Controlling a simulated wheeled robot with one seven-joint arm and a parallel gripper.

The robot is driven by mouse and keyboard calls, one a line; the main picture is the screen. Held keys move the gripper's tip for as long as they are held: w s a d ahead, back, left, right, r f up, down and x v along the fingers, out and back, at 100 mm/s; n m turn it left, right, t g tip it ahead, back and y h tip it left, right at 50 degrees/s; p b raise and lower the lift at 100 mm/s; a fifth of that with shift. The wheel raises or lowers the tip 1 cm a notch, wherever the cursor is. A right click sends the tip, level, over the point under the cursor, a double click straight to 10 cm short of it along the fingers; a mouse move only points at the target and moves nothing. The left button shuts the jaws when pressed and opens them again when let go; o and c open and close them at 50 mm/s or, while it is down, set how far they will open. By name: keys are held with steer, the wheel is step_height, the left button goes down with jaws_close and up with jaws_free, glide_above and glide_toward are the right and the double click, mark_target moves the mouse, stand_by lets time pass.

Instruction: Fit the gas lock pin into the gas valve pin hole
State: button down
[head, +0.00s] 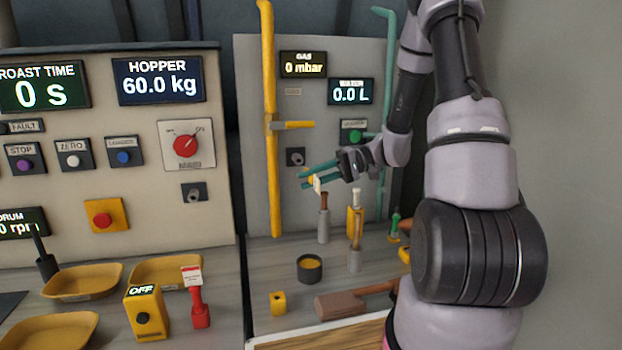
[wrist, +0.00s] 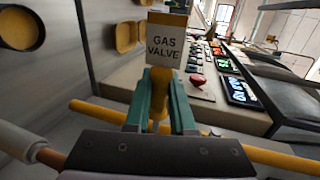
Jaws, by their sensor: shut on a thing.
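My gripper (head: 306,177) is shut on the gas lock pin, a yellow piece with a white tag (head: 317,184). In the wrist view the pin (wrist: 160,92) sits between the teal fingers, and its tag (wrist: 166,42) reads GAS VALVE. The yellow gas pipe (head: 270,180) runs down the grey panel, with a yellow handle (head: 294,125) pointing right. Below the handle, a dark block with a round grey socket (head: 295,157) looks like the gas valve pin hole. The gripper is just below and right of it; the gap in depth is unclear. The pin's far end is hidden.
The yellow pipe also crosses the wrist view (wrist: 95,108) close to the fingers. A teal pipe (head: 388,60) stands at the panel's right. Below are upright tools (head: 323,222), a dark cup (head: 310,268), a yellow block (head: 277,303) and a brown mallet (head: 340,304).

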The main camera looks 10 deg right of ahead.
steer(key=shift+w, duration=2.85)
steer(key=shift+w, duration=2.3)
steer(key=c, duration=0.7)
jaws_free()
